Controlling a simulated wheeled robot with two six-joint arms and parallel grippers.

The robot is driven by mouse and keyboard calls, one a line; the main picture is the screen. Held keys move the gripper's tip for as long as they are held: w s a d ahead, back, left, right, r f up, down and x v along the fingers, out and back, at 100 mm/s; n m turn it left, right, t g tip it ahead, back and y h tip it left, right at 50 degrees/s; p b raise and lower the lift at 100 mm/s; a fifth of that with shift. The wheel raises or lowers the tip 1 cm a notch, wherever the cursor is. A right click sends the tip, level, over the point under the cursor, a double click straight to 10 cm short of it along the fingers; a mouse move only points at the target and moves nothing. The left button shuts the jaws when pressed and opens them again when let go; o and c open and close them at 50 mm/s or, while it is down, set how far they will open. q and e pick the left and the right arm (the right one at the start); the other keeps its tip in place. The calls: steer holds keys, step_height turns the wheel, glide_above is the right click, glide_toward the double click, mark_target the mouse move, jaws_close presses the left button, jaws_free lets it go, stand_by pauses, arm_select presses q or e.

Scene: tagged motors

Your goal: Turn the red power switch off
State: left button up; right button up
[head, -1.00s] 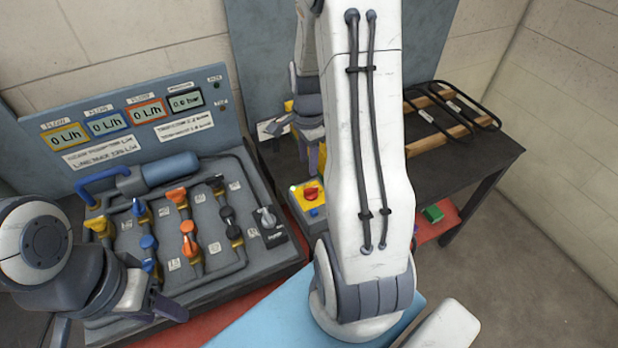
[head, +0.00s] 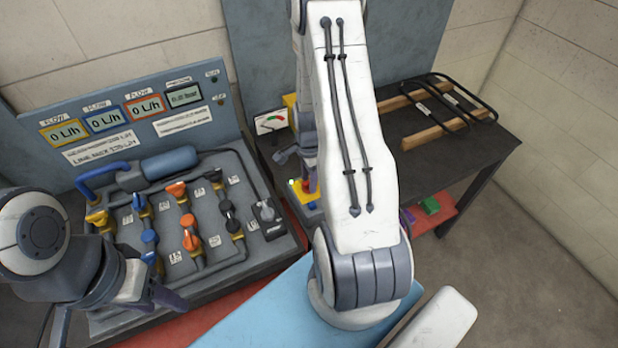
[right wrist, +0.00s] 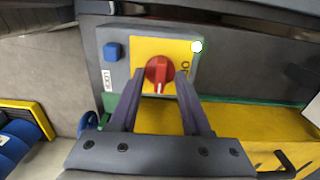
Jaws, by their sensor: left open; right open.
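The red power switch (right wrist: 158,70) is a round red knob on a yellow plate (right wrist: 150,48) of a small grey box. In the right wrist view its pointer ridge runs up and down in the picture. My right gripper (right wrist: 160,76) is open, with one fingertip on each side of the knob; I cannot tell whether they touch it. In the head view my right gripper (head: 307,180) is over the yellow-topped box (head: 298,196) and partly hides the switch. My left gripper (head: 166,297) is open and empty at the left, by the front of the pipe panel.
A blue button (right wrist: 113,52) and a white round lamp (right wrist: 196,46) sit beside the switch. The pipe panel (head: 215,258) with several coloured valves stands at left. A dark bench (head: 400,160) holds a black rack (head: 450,105) with wooden bars.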

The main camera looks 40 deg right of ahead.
jaws_close()
steer(key=n, duration=0.8)
steer(key=shift+n, duration=0.3)
steer(key=n, duration=0.4)
steer(key=shift+n+b, duration=0.3)
steer(key=shift+b, duration=0.05)
steer(key=n, duration=0.4)
steer(key=shift+n, duration=0.3)
steer(key=shift+w+r, duration=0.1)
